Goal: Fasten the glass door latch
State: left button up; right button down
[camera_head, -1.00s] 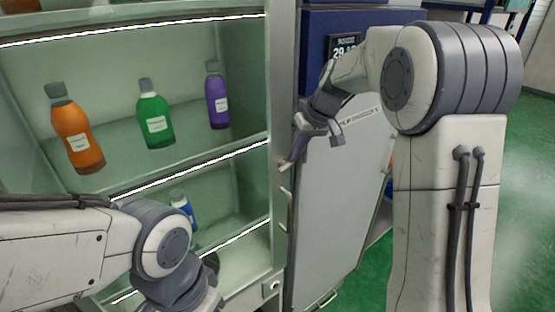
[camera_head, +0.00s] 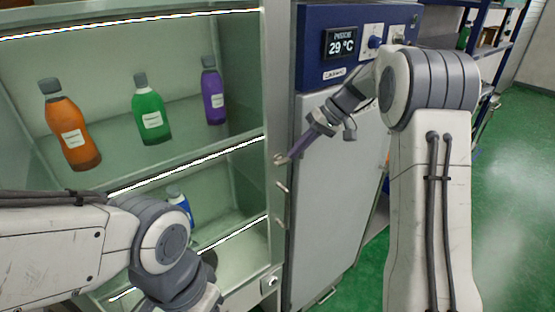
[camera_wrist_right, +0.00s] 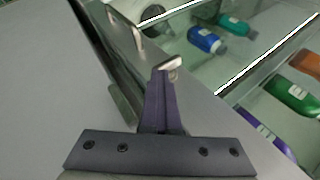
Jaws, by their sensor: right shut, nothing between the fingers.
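The glass-fronted cabinet (camera_head: 278,60) stands at the left with lit shelves inside. A small metal latch piece (camera_head: 280,160) sits on its right edge strip; it also shows in the right wrist view (camera_wrist_right: 170,65). My right gripper (camera_head: 290,156) is shut and empty, its purple fingers pointing at this latch piece. In the right wrist view the fingertips (camera_wrist_right: 164,82) are right at the latch piece, partly overlapping it; I cannot tell whether they touch. My left arm crosses the lower left of the head view, but its gripper is out of frame.
A metal handle (camera_head: 281,189) sits below the latch piece. Orange (camera_head: 70,125), green (camera_head: 152,115) and purple (camera_head: 213,95) bottles stand on the upper shelf, a blue bottle (camera_head: 179,200) lower. A grey-doored unit (camera_head: 335,200) with a temperature display (camera_head: 341,44) stands close on the right.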

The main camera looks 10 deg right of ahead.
jog(key=shift+w+f, duration=0.1)
jog(key=shift+f, duration=0.25)
jog(key=shift+r, duration=0.1)
jog(key=w+d+v, duration=0.1)
jog(key=v, duration=1.1)
jog(key=shift+w+d+p, duration=0.25)
jog(key=shift+d+p, duration=0.05)
jog(key=shift+d, duration=0.05)
